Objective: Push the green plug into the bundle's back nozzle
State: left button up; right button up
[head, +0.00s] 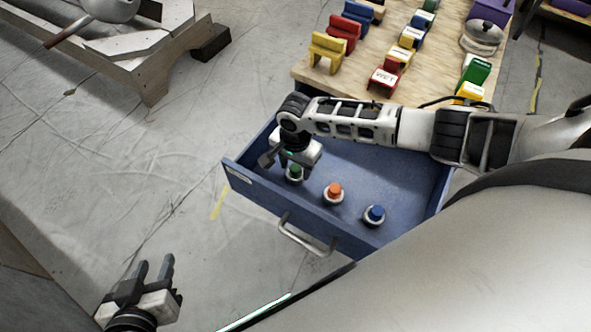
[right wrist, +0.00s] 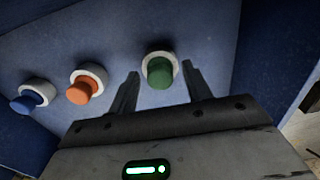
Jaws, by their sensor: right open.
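The green plug (head: 295,171) stands in a white ring inside the blue open drawer (head: 232,172), near its front left corner. In the right wrist view the green plug (right wrist: 160,72) lies between the spread fingers of my right gripper (right wrist: 158,92), apart from both. In the head view my right gripper (head: 283,165) is over the plug, pointing down into the drawer. My left gripper (head: 155,270) is open and empty over the floor at the lower left. No bundle or nozzle can be made out with certainty.
An orange plug (head: 334,190) and a blue plug (head: 375,214) stand in white rings in the drawer. The drawer has a metal handle (head: 305,240). A wooden tabletop (head: 310,73) with several coloured blocks is behind. A low wooden frame (head: 150,75) stands upper left; the floor between is clear.

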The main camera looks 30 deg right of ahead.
aim_at(296, 167)
jog(key=c, duration=1)
jog(key=shift+r, duration=0.1)
jog(key=shift+r+p, duration=4.25)
jog(key=shift+p, duration=1.1)
grip_shut()
jog(key=shift+f, duration=0.1)
jog(key=shift+o, duration=2)
grip_release()
jog(key=c, duration=0.4)
